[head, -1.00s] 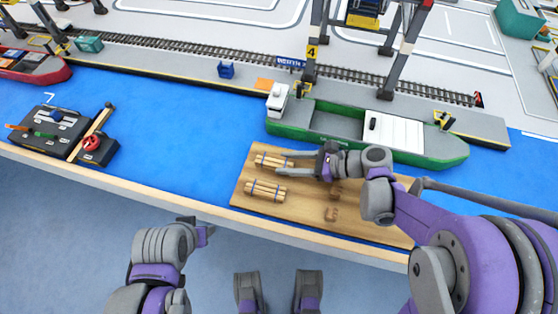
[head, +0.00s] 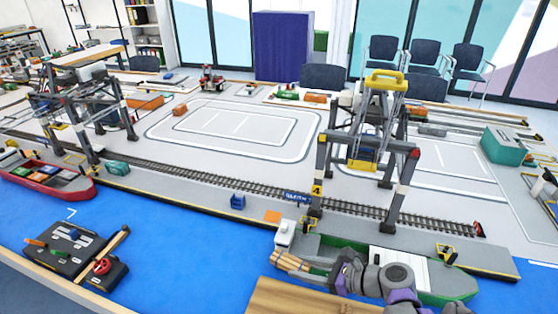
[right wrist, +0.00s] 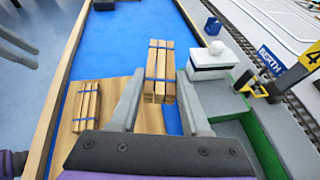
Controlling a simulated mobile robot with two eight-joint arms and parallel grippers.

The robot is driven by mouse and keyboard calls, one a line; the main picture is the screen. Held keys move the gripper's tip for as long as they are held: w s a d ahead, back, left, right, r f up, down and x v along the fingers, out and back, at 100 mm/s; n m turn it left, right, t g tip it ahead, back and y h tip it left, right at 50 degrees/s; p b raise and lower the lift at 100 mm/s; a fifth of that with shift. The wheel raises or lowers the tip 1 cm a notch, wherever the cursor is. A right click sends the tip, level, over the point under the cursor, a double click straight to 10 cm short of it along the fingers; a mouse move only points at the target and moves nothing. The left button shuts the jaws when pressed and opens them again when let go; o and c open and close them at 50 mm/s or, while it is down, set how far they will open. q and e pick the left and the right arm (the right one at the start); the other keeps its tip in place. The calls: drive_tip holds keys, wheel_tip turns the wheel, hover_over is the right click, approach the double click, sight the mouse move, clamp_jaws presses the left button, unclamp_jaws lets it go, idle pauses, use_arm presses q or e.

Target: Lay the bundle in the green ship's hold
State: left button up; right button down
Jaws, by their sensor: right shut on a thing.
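My right gripper (head: 318,274) is shut on a bundle of light wooden beams (head: 290,262) with blue bands. The right wrist view shows that bundle (right wrist: 158,68) between its fingers, raised above the wooden board. In the head view the bundle overlaps the near side of the green ship (head: 440,297), by its white bridge (head: 284,234). The arm hides part of the hull and hold. A second bundle (right wrist: 86,106) lies on the board. My left gripper (right wrist: 36,60) shows only at the left edge of the right wrist view, its fingers apart and empty.
The wooden board (head: 285,298) lies on blue water in front of the ship. A gantry crane (head: 365,130) stands over the quay behind it. A dark tool tray (head: 75,250) and a red ship (head: 45,178) are at the left. Open blue water (head: 190,245) lies between.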

use_arm(q)
wheel_tip(320, 180, up, 10)
drive_tip(key=w+p, duration=0.2)
drive_tip(key=p, duration=0.5)
use_arm(e)
drive_tip(key=w+d+r+m+t+h, duration=0.6)
drive_tip(key=w+d+m+h, duration=0.1)
drive_tip(key=w+d, duration=0.3)
drive_tip(key=shift+w+d+r+m+h, duration=0.25)
drive_tip(key=shift+d+r+m+h, duration=0.2)
drive_tip(key=shift+m, duration=0.35)
use_arm(q)
drive_tip(key=shift+f, duration=0.1)
use_arm(e)
drive_tip(key=shift+f, duration=0.1)
drive_tip(key=shift+d, duration=0.1)
